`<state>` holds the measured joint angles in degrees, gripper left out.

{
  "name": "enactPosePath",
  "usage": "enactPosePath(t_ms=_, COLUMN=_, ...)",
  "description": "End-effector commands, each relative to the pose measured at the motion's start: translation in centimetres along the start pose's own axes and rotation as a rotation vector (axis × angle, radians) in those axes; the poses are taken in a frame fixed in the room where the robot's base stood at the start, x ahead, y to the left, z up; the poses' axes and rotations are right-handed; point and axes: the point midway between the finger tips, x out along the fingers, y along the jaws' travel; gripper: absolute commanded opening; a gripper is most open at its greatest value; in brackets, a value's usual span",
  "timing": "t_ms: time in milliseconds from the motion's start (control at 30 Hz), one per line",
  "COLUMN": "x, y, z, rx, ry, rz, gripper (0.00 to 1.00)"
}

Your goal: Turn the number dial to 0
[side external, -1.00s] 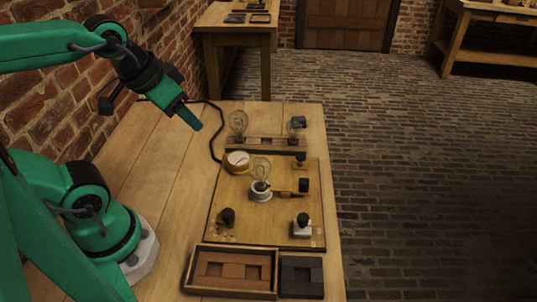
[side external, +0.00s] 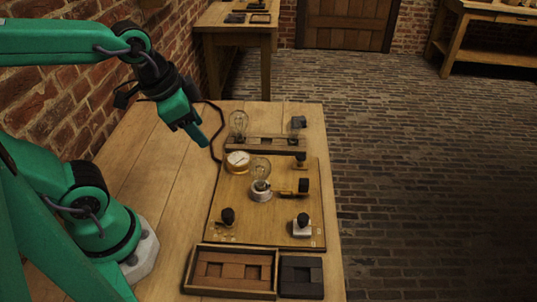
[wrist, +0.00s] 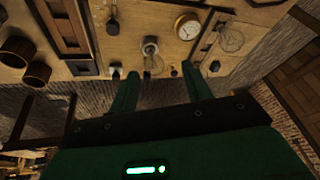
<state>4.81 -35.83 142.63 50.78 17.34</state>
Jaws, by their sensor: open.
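My gripper (side external: 203,141) hangs above the table, left of and above the wooden board (side external: 282,224). In the wrist view my gripper (wrist: 160,70) has its two green fingers apart, with nothing between them. A black knob (side external: 228,215) stands at the board's lower left with small pale marks near it; I cannot read any numbers, so I cannot tell its setting or be sure that it is the number dial. A round white-faced brass gauge (side external: 237,161) sits at the board's upper left and also shows in the wrist view (wrist: 187,27). My gripper touches none of these.
A glass bulb (side external: 261,170) stands in a white socket mid-board, beside a black-handled brass switch (side external: 303,186). A rack with bulbs (side external: 265,143) is behind. A tray of brown blocks (side external: 190,283) is in front.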

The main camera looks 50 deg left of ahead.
Motion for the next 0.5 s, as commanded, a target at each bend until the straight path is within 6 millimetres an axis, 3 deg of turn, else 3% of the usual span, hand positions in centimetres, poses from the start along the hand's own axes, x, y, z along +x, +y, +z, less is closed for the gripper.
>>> enactPosePath(t_ms=500, x=6.3, y=5.3, z=-0.1, rx=0.913, ry=-0.165, rz=0.2, gripper=0.49)
